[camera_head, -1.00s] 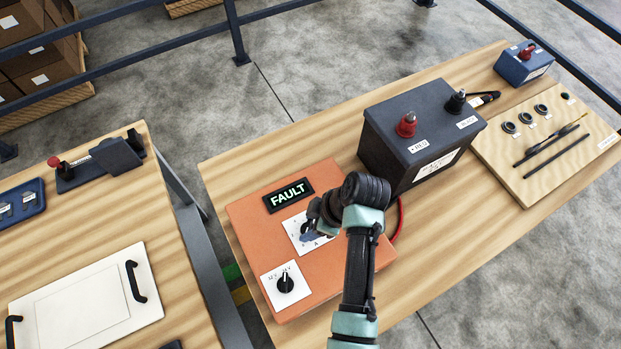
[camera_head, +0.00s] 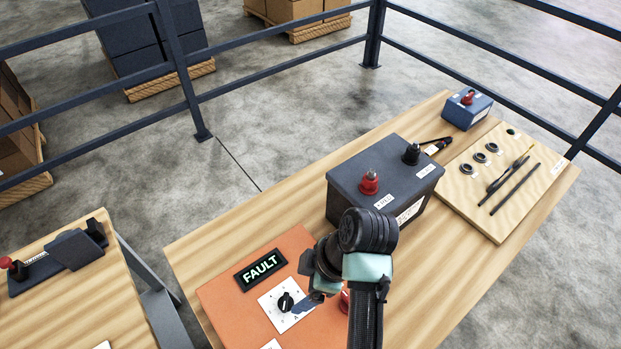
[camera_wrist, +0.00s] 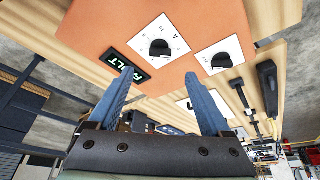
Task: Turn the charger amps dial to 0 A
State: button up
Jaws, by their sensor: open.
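The amps dial (camera_head: 286,302) is a black round knob on a white plate marked A, on the orange charger (camera_head: 225,297). It also shows in the wrist view (camera_wrist: 160,48). Its pointer setting is too small to read for sure. The charger's display (camera_head: 261,269) reads FAULT. My gripper (camera_head: 306,300) is open and empty, just right of the amps dial in the head view and apart from it. In the wrist view its two blue fingers (camera_wrist: 160,78) are spread, with the dial beyond the gap between their tips.
A second black dial (camera_wrist: 219,61) sits on another white plate of the charger. A dark battery (camera_head: 350,205) with red and black terminals stands behind my gripper. A wooden board (camera_head: 480,215) with rings and rods lies at the right. Railings (camera_head: 260,85) run behind the table.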

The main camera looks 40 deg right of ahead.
jog(key=shift+p+v, duration=1)
jog(key=shift+v, duration=1)
